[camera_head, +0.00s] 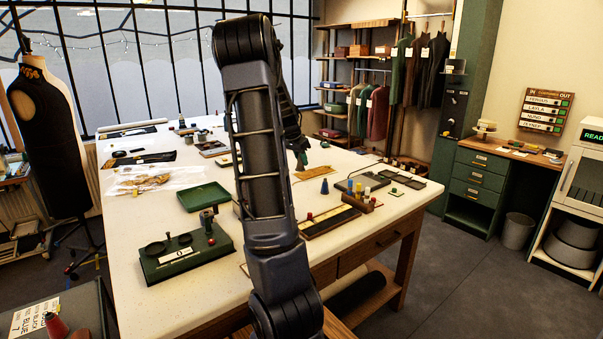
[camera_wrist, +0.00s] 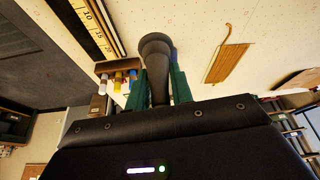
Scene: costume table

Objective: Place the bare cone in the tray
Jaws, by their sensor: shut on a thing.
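My gripper (camera_wrist: 158,85) has its two green fingers shut on a dark grey cone (camera_wrist: 157,52), which has a rounded, wider end and no thread visible on it. In the head view my own arm hides most of the gripper and the cone. A shallow, empty green tray (camera_head: 203,196) lies on the table left of my arm. A second, dark-rimmed tray (camera_head: 362,181) lies to the right, with small coloured pieces at it. I cannot tell which tray is meant.
A green scale-like device (camera_head: 187,254) stands at the table's front left.

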